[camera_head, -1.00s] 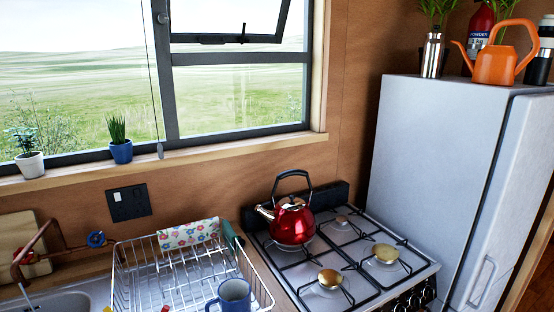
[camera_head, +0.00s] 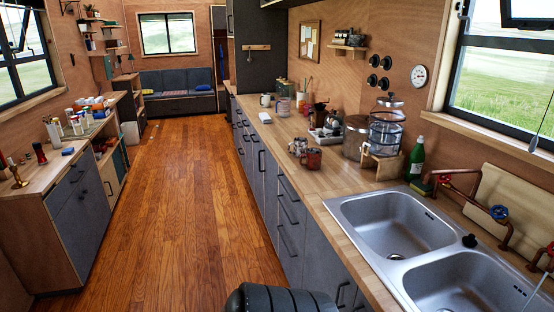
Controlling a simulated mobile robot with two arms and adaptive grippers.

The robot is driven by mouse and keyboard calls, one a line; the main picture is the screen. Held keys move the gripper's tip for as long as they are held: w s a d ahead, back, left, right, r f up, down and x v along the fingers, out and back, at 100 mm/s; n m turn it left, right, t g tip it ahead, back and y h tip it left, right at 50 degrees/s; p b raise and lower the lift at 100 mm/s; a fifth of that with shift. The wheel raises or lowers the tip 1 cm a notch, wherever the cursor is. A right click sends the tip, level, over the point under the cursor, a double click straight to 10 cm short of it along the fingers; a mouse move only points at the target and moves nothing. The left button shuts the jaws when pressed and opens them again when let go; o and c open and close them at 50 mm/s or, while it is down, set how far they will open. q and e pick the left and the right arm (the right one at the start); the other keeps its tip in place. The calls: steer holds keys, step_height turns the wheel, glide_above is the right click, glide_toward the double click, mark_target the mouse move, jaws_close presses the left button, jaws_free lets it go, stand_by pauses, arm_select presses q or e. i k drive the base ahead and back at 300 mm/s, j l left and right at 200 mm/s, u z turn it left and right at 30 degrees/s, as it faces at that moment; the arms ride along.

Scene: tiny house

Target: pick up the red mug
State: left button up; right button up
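A dark red mug (camera_head: 313,158) stands upright on the wooden counter (camera_head: 345,180), near its front edge, in the middle of the view. It looks reddish brown at this distance. A shiny metal mug or jug (camera_head: 297,146) stands close behind and to its left. Neither of my grippers is in view, so I cannot see whether they are open or shut.
A large steel pot (camera_head: 355,137) and a glass dispenser (camera_head: 386,128) stand right of the mug. A green bottle (camera_head: 416,158) and a double sink (camera_head: 400,228) are nearer. The wooden floor (camera_head: 185,190) is clear between the counter and the left-hand cabinets (camera_head: 75,210).

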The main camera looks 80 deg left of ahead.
mark_target(313, 155)
steer(key=u, duration=2.5)
steer(key=k+j+z, duration=0.1)
steer(key=z, duration=1.55)
steer(key=u, duration=1.65)
steer(key=z, duration=0.3)
